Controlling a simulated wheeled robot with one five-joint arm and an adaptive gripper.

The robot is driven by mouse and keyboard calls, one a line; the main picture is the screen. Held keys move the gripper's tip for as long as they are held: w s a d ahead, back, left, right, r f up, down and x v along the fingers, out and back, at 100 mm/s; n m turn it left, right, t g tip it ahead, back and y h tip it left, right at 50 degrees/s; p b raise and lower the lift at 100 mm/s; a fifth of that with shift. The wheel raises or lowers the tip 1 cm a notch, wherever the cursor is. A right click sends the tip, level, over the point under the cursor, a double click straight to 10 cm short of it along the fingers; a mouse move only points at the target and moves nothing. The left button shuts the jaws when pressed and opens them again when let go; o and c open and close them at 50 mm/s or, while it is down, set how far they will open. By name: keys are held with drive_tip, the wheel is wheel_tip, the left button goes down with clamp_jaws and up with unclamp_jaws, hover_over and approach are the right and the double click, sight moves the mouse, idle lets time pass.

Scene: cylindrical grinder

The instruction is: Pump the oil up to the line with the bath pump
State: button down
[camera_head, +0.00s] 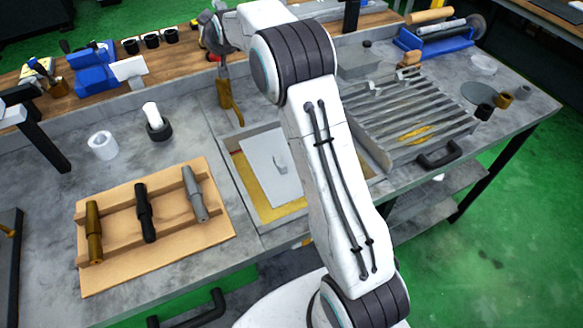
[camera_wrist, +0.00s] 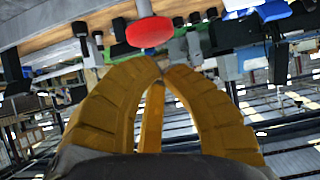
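The bath pump (camera_head: 229,97) is a brass-coloured body with a grey upper part, standing at the back left corner of the oil bath. A red knob (camera_head: 213,57) shows above it. In the wrist view the red knob (camera_wrist: 150,32) sits on a pale rod just beyond my fingertips, with a small gap in the picture. My gripper (camera_wrist: 163,72) is shut and empty, its yellow-brown fingers meeting at the tips. In the head view my wrist mostly hides the fingers. The oil bath (camera_head: 241,188) holds yellow oil around a grey plate (camera_head: 272,165). I cannot make out a level line.
A wooden rack (camera_head: 160,255) with several shafts lies at the front left. A white ring (camera_head: 103,145) and a black cup (camera_head: 159,130) stand behind it. A slatted grey table (camera_head: 410,105) is right of my arm. A blue fixture (camera_head: 95,70) stands at the back left.

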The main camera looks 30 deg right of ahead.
sight(220, 61)
drive_tip(key=shift+f, duration=0.25)
drive_tip(key=shift+s+f+b, duration=0.1)
drive_tip(key=shift+f+b, duration=2.65)
drive_tip(key=shift+f, duration=0.15)
drive_tip(key=shift+r, duration=0.2)
drive_tip(key=shift+r+p, duration=2.1)
drive_tip(key=shift+r, duration=0.8)
drive_tip(key=shift+r, duration=0.1)
drive_tip(key=shift+r+p, duration=1.85)
drive_tip(key=shift+r, duration=0.6)
drive_tip(key=shift+f, duration=0.1)
